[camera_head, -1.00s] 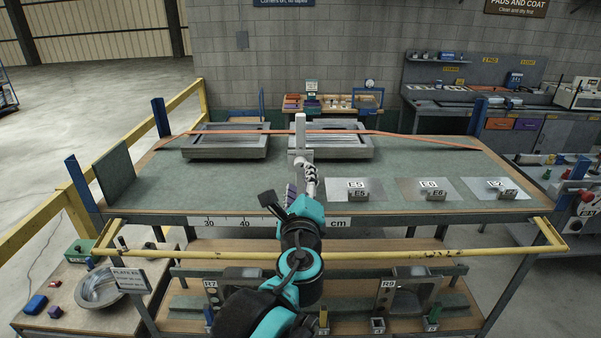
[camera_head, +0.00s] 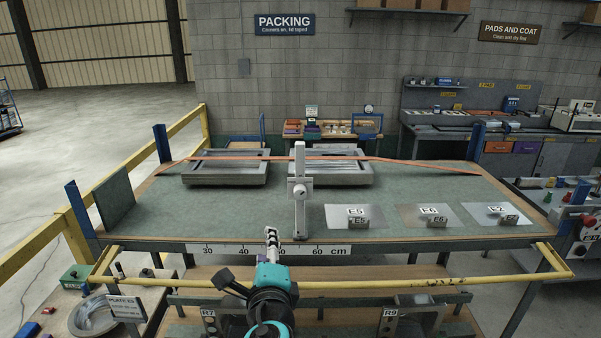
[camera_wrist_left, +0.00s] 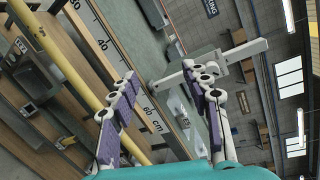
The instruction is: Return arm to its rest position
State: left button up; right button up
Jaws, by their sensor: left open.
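My left arm comes in at the bottom middle of the head view. Its teal and black wrist ends in the left gripper (camera_head: 271,238), which is just in front of the bench's front edge, near the ruler strip. In the wrist view the left gripper (camera_wrist_left: 165,84) has its two purple-padded fingers spread wide with nothing between them. A pale upright post with a round knob (camera_head: 300,190) stands on the green bench beyond and slightly right of the gripper, apart from it. The same post shows past the fingers in the wrist view (camera_wrist_left: 232,58). My right gripper is not in view.
A yellow rail (camera_head: 370,283) runs along the bench front, close to my arm. The ruler strip (camera_head: 215,250) marks the bench edge. Two grey trays sit at the back, one being the left tray (camera_head: 225,180). Plates such as E5 (camera_head: 340,222) lie right of the post.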

pick_arm(q)
jog(key=s+a+f+n+g, duration=0.4)
jog(key=s+a+f+n, duration=0.3)
jog(key=f, duration=0.3)
jog(key=s+a+f+n+g, duration=0.4)
jog(key=s+a+f+n, duration=0.15)
jog(key=f+n, duration=0.35)
notch_tip(320, 180, down, 34)
jog(key=s+d+n+h+b, duration=0.1)
jog(key=n+b, duration=0.3)
jog(key=b, duration=2.6)
jog(key=shift+s+d+g+h, duration=0.15)
jog(key=shift+s+g+h, duration=0.35)
jog(key=shift+s, duration=0.4)
